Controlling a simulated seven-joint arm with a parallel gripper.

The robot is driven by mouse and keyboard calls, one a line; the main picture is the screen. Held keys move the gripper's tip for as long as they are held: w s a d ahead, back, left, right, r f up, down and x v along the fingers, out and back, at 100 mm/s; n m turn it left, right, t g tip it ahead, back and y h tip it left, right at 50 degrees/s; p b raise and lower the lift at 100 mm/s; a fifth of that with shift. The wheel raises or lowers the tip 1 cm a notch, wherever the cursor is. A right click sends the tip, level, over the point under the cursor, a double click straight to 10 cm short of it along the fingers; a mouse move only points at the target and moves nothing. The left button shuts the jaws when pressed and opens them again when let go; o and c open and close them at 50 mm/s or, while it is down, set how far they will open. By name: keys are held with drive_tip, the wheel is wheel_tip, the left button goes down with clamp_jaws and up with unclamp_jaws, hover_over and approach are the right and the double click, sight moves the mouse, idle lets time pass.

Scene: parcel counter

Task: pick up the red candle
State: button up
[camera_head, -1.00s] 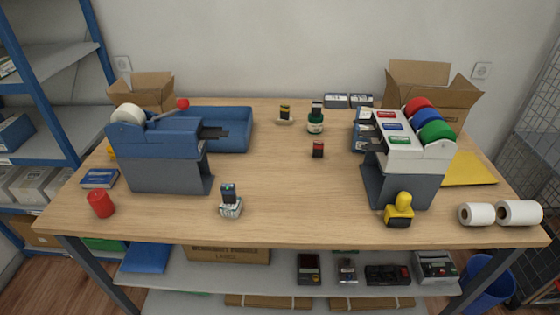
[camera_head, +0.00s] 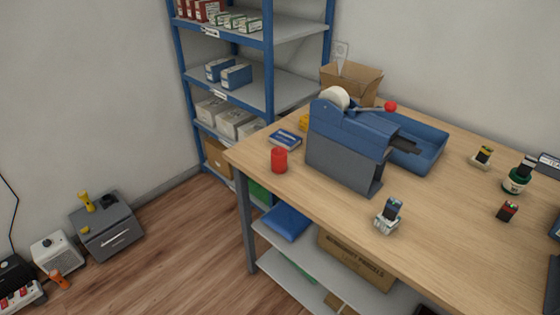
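The red candle (camera_head: 279,160) is a short upright cylinder standing on the wooden table (camera_head: 450,245), near its left front corner. It stands left of the blue and grey tape dispenser (camera_head: 345,150) and in front of a small blue box (camera_head: 285,139). Nothing covers the candle. My gripper is not in the head camera view.
A blue tray (camera_head: 428,162) lies behind the dispenser, with an open cardboard box (camera_head: 352,82) at the back. A stamp (camera_head: 388,215) stands right of the candle. Blue shelving (camera_head: 268,90) rises behind the table.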

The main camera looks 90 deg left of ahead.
drive_tip(key=shift+o, duration=0.3)
drive_tip(key=o, duration=0.6)
drive_tip(key=shift+w, duration=0.1)
